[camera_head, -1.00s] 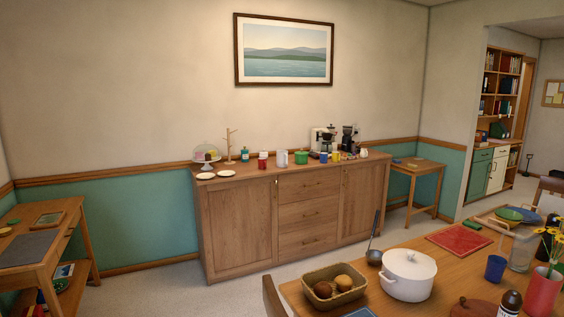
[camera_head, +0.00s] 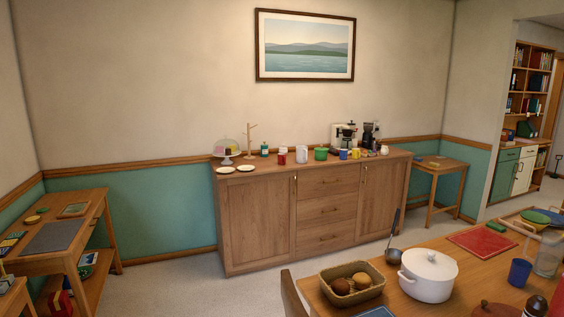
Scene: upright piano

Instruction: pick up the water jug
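A clear glass jug (camera_head: 547,257), which looks like the water jug, stands upright on the wooden dining table (camera_head: 458,292) at the far right. It is partly cut by the right edge of the picture, and I cannot tell how much water it holds. A smaller white jug or pitcher (camera_head: 302,154) stands on the sideboard among the cups. Neither of my grippers is in view.
On the dining table, a white pot (camera_head: 428,278), a bread basket (camera_head: 338,291) and a blue cup (camera_head: 519,272) stand left of the glass jug. A chair (camera_head: 293,297) is at the table's left end. Floor (camera_head: 190,284) is clear before the sideboard (camera_head: 250,225).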

